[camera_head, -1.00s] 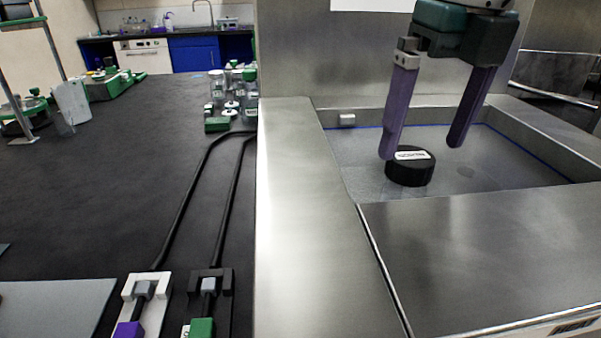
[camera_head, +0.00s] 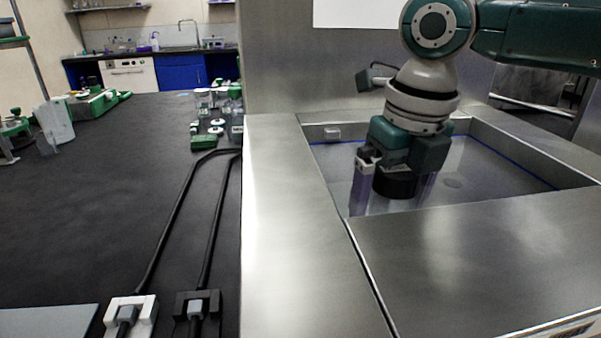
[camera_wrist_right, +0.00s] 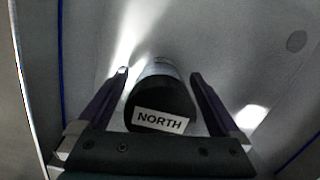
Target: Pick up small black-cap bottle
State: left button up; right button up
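The black-cap bottle (camera_head: 397,184) stands upright in the sunken bay of the steel bench, partly hidden behind my right gripper in the head view. In the right wrist view its black cap (camera_wrist_right: 158,112) carries a white label reading "NORTH", and a pale body shows beyond the cap. My right gripper (camera_wrist_right: 160,80) points down over the bottle. Its two purple fingers are open on either side of the cap, with small gaps on both sides. The right gripper also shows in the head view (camera_head: 393,205). My left gripper is not in view.
Steel walls (camera_head: 290,220) and a wide front ledge (camera_head: 480,265) surround the bay. The dark bench (camera_head: 90,220) at left holds cables, connectors and green-capped bottles (camera_head: 212,110).

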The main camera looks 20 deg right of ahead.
jog(key=c, duration=1.5)
jog(key=shift+r, duration=0.1)
